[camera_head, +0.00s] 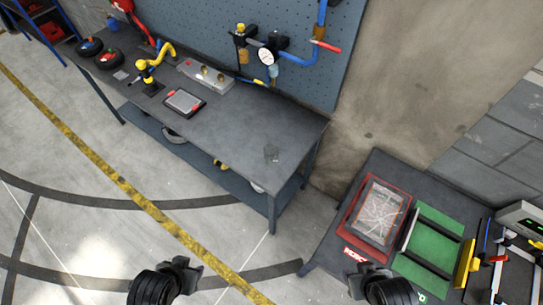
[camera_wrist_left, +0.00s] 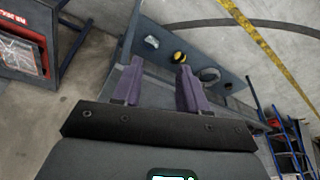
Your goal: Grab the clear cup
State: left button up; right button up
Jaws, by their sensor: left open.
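The clear cup (camera_head: 271,152) is a small, faint see-through shape standing near the right end of the grey workbench (camera_head: 225,125) in the head view. I cannot make it out in the left wrist view. My left gripper (camera_head: 187,268) is low in the head view, over the floor in front of the bench and well apart from the cup. In the left wrist view its two purple-grey fingers (camera_wrist_left: 160,85) are spread with nothing between them. My right gripper (camera_head: 359,277) is at the lower right, near the second table's front corner; its finger opening is unclear.
A tablet (camera_head: 184,102), a yellow arm-like tool (camera_head: 152,66) and a grey box (camera_head: 206,75) stand left of the cup. A pegboard (camera_head: 300,45) rises behind. The second table holds a red tray (camera_head: 351,246) and green mat (camera_head: 428,248). Bench top around the cup is clear.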

dwell(0.4)
pick_arm(q)
jog(key=o, duration=1.1)
